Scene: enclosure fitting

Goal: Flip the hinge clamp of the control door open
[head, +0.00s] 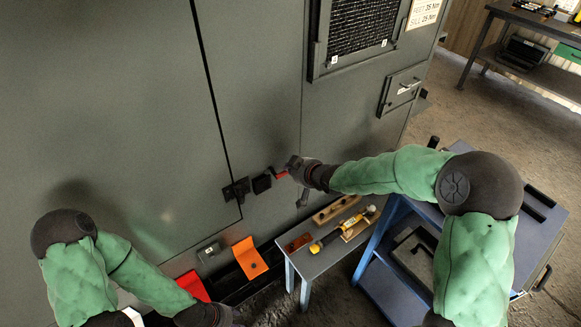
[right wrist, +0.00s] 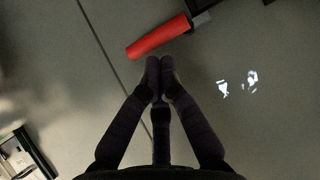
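The hinge clamp (head: 262,184) is a black block with a red handle on the grey cabinet front, right of the door seam. Its red handle (head: 281,175) points right in the head view, and it also shows in the right wrist view (right wrist: 158,37). My right gripper (head: 291,168) is at the handle; in the wrist view its fingertips (right wrist: 159,64) are together just below the handle's edge, with nothing visible between them. I cannot tell whether they touch it. The control door (head: 130,110) looks closed. My left gripper (head: 212,315) is low at the bottom edge, its fingers unclear.
A black block (head: 237,190) sits at the door seam. Below stand a small bench (head: 325,262) with a yellow-black tool (head: 325,243), an orange plate (head: 249,258) and a red plate (head: 192,286). A blue cart (head: 376,275) stands to the right, under my right arm.

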